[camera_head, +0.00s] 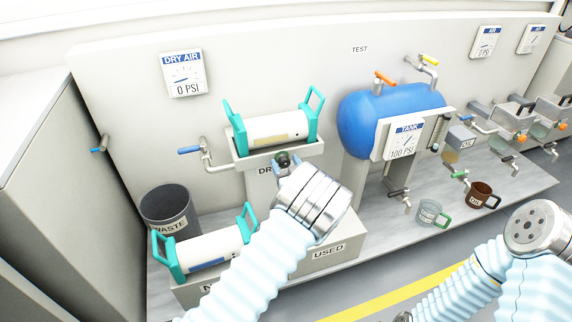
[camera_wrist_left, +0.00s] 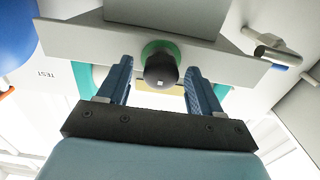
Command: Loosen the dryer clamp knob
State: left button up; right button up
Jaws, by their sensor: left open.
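The dryer clamp knob (camera_head: 283,159) is a dark round knob with a green collar on the front of the dryer (camera_head: 262,160). The left wrist view shows the knob (camera_wrist_left: 161,70) head-on. My left gripper (camera_wrist_left: 159,66) is open, with one blue finger on each side of the knob and a visible gap to both. How deep the fingers reach along the knob I cannot tell. In the head view my left wrist hides the fingers. A white canister (camera_head: 272,127) with teal handles lies in the dryer cradle. My right gripper is not in view.
A dry air gauge (camera_head: 183,74) reads 0 PSI. A blue-handled valve (camera_head: 190,150) sits left of the dryer. Another canister (camera_head: 209,247) lies in the lower stand, near the waste bin (camera_head: 167,206). The blue tank (camera_head: 372,118) and cups stand at right.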

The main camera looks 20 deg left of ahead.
pick_arm(q)
jog(key=c, duration=1.1)
jog(key=shift+o, duration=0.2)
jog(key=shift+f+n+b, duration=0.2)
jog(key=shift+n+b, duration=0.1)
jog(key=shift+b, duration=0.35)
jog(key=n+b, duration=0.2)
jog(key=b, duration=0.1)
jog(key=n+b, duration=0.1)
jog(key=b, duration=0.2)
jog(key=n+b, duration=0.2)
jog(key=shift+a+f+n+b, duration=0.1)
jog(key=shift+f+n+b, duration=0.2)
jog(key=shift+b, duration=0.1)
jog(key=n+b, duration=0.7)
jog(key=b, duration=0.3)
jog(key=shift+s+a+r, duration=0.1)
jog(key=n+b, duration=0.1)
jog(key=n, duration=0.1)
jog(key=shift+r+n+b, duration=0.15)
jog(key=shift+n+b, duration=0.15)
jog(key=shift+r+n, duration=0.1)
jog(key=shift+n, duration=1.2)
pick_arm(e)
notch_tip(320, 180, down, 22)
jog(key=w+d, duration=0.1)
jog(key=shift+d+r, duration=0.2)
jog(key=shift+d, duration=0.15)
